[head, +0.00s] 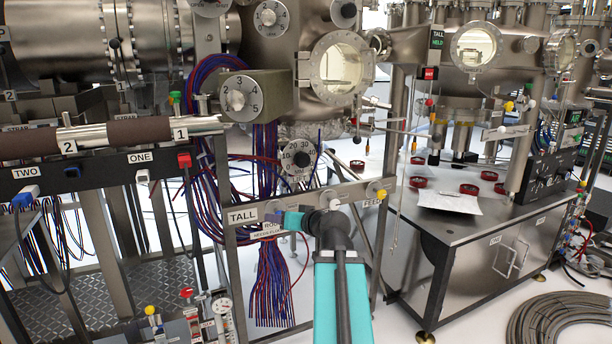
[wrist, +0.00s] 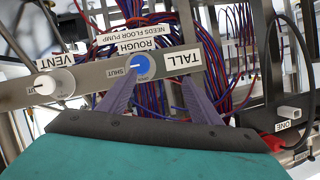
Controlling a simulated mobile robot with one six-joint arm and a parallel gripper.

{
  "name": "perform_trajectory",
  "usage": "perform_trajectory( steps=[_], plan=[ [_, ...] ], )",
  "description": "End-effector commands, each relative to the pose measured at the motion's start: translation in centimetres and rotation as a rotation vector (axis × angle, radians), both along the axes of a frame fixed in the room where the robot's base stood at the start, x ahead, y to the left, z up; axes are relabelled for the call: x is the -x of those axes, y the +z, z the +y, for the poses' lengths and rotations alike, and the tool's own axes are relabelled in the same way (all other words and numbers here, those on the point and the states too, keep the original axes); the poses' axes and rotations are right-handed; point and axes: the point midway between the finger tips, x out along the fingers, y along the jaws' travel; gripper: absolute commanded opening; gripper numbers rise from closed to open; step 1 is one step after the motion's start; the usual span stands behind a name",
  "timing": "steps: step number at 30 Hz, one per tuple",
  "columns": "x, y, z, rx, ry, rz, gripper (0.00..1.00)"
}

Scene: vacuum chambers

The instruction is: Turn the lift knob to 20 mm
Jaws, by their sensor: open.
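The knob with a scale marked from 10 to 50 (head: 299,158), likely the lift knob, sits on the frame above the TALL panel. My gripper (head: 273,216) is below and slightly left of this dial, at the TALL panel. In the wrist view my gripper (wrist: 157,82) is open, its two purple fingers apart and empty. A blue ROUGH knob (wrist: 141,68) shows beyond and between the fingers, with its pointer near SHUT. The scaled knob is not visible in the wrist view.
A VENT knob (wrist: 50,86) shows in the wrist view.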

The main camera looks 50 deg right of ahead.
Motion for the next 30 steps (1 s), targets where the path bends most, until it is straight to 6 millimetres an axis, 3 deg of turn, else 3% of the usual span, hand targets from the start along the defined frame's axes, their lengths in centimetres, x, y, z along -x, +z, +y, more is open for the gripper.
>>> perform_trajectory(
  steps=[6, 15, 21, 30],
  plan=[
    [4.0, 5.7, -3.9, 0.095, -0.077, -0.142, 0.58],
    [9.2, 12.5, -6.5, 0.208, -0.156, -0.283, 0.58],
    [10.4, 14.2, -6.9, 0.232, -0.173, -0.314, 0.58],
    [10.4, 14.3, -6.9, 0.233, -0.172, -0.313, 0.58]
  ],
)
